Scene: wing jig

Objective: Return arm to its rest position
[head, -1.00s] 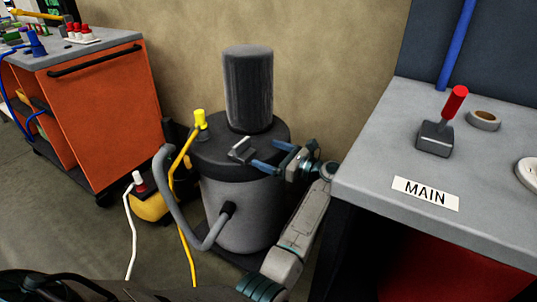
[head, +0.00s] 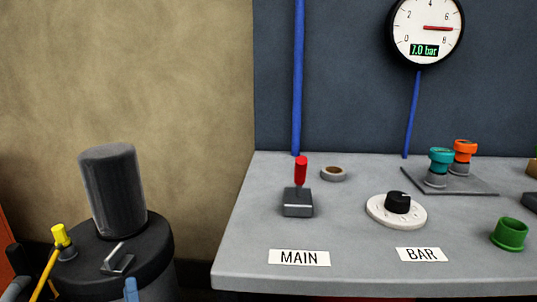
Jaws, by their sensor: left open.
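Only a blue fingertip of my left gripper (head: 131,289) shows, at the bottom edge of the head view. It is in front of the dark lid of the canister (head: 150,262), close to the grey metal latch (head: 118,261). The rest of this gripper and its arm are out of frame. I see nothing held at the fingertip. Whether it touches the lid cannot be told. My right gripper is not in view.
A grey bench (head: 370,240) fills the right. It carries a red-handled lever (head: 299,185) by a MAIN label, a black knob (head: 398,203) by a BAR label, a tape roll (head: 334,174) and coloured fittings (head: 462,152). A gauge (head: 426,30) reads 7.0 bar.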

